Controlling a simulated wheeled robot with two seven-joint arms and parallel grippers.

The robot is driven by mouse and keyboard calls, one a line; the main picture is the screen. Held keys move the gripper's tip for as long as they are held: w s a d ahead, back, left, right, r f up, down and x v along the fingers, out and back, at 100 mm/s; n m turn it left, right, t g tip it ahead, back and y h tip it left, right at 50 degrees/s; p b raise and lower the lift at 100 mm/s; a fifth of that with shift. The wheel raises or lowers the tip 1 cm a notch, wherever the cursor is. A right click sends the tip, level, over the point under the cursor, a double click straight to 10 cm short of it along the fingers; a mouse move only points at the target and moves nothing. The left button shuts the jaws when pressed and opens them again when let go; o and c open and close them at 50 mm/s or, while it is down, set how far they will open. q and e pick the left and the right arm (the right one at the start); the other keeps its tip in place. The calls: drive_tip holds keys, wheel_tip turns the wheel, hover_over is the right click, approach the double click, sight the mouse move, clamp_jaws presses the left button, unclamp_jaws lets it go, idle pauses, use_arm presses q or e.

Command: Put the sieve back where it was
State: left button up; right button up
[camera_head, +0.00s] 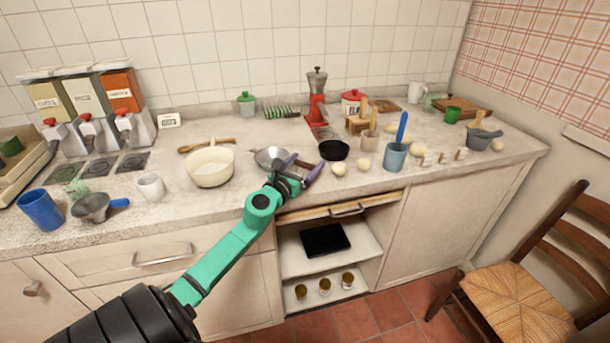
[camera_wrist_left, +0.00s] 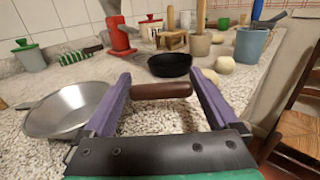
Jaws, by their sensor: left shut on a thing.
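The sieve (camera_head: 270,157) looks like a shallow silver bowl with a small tab on its rim; I cannot make out any mesh. In the left wrist view its bowl (camera_wrist_left: 68,110) is at the left, with a dark brown handle (camera_wrist_left: 162,90) lying across between my purple fingers. My left gripper (camera_head: 303,170) is shut on this handle, low over the counter's front part; it also shows in the left wrist view (camera_wrist_left: 161,88). The left finger hides where bowl and handle join. I cannot tell whether the bowl touches the counter. My right gripper is not in view.
A cream bowl (camera_head: 210,168) stands left of the sieve, and a black pan (camera_head: 333,150) just right of it. Eggs (camera_head: 338,169) and a blue utensil cup (camera_head: 395,157) are further right. A red grinder (camera_head: 318,108) stands behind. An open shelf (camera_head: 360,255) is below.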

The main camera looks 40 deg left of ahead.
use_arm(q)
drive_tip(key=shift+w+f, duration=0.1)
drive_tip(key=shift+f, duration=0.05)
drive_tip(key=o, duration=1.3)
drive_tip(key=shift+p, duration=0.3)
drive_tip(key=shift+s, duration=0.25)
drive_tip(key=s, duration=0.3)
drive_tip(key=s+d+b, duration=0.1)
drive_tip(key=s, duration=0.3)
drive_tip(key=s+d+b, duration=0.1)
drive_tip(key=s, duration=0.3)
drive_tip(key=shift+s+d, duration=0.1)
drive_tip(key=shift+s, duration=0.1)
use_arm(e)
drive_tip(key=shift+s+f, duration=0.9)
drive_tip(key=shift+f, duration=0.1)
